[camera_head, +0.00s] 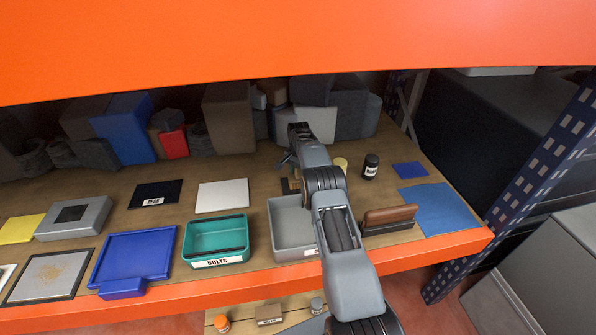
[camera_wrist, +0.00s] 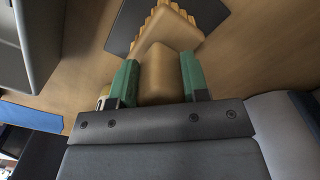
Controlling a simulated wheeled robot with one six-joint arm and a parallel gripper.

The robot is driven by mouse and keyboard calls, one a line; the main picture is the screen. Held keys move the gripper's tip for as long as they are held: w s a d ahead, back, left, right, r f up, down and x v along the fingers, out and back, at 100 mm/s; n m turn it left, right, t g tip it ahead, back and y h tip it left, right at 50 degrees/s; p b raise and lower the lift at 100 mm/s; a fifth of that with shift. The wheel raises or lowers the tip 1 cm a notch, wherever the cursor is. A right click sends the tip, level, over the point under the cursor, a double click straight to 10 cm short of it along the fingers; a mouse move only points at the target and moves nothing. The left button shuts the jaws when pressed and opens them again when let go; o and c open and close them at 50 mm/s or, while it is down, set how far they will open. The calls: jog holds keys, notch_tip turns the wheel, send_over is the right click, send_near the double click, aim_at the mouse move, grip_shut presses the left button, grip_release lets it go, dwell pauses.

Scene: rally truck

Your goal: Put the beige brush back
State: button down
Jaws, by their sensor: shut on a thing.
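The beige brush (camera_wrist: 167,28) shows in the wrist view, with a smooth block-like handle and a ridged far end. My gripper (camera_wrist: 160,80) has its green fingers on both sides of the handle, shut on it. A dark flat patch (camera_wrist: 122,28) lies under or just beyond the ridged end; I cannot tell whether the brush touches it. In the head view my gripper (camera_head: 288,162) is over the back part of the shelf, behind the grey bin. The brush is mostly hidden by my arm there.
The grey bin (camera_head: 285,232) and teal bolts bin (camera_head: 217,262) stand near the front edge. A dark jar (camera_head: 370,168), a brown-handled brush (camera_head: 389,215) and a blue cloth (camera_head: 443,209) are at right. Grey and blue boxes line the back. An orange beam crosses above.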

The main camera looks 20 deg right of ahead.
jog(key=c, duration=0.6)
grip_release()
jog(key=shift+f, duration=0.1)
jog(key=shift+p, duration=0.3)
notch_tip(320, 180, up, 13)
jog(key=p, duration=0.1)
jog(key=s+a+r+n+t, duration=0.1)
jog(key=s+a+r+n, duration=0.2)
jog(key=s, duration=0.9)
jog(key=s+a+r+n+t, duration=0.1)
jog(key=s+a+r+n, duration=0.3)
jog(key=s, duration=0.9)
jog(key=s+a+r+n+t, duration=0.1)
jog(key=s+a+r+n, duration=0.2)
jog(key=s+a, duration=0.4)
jog(key=shift+s+a+r+n+t+p, duration=0.1)
jog(key=shift+s+n+t+p, duration=0.2)
jog(key=shift+s, duration=1.3)
jog(key=shift+s+a+r+n+t, duration=0.1)
jog(key=shift+s+n, duration=0.3)
jog(key=shift+s, duration=1.15)
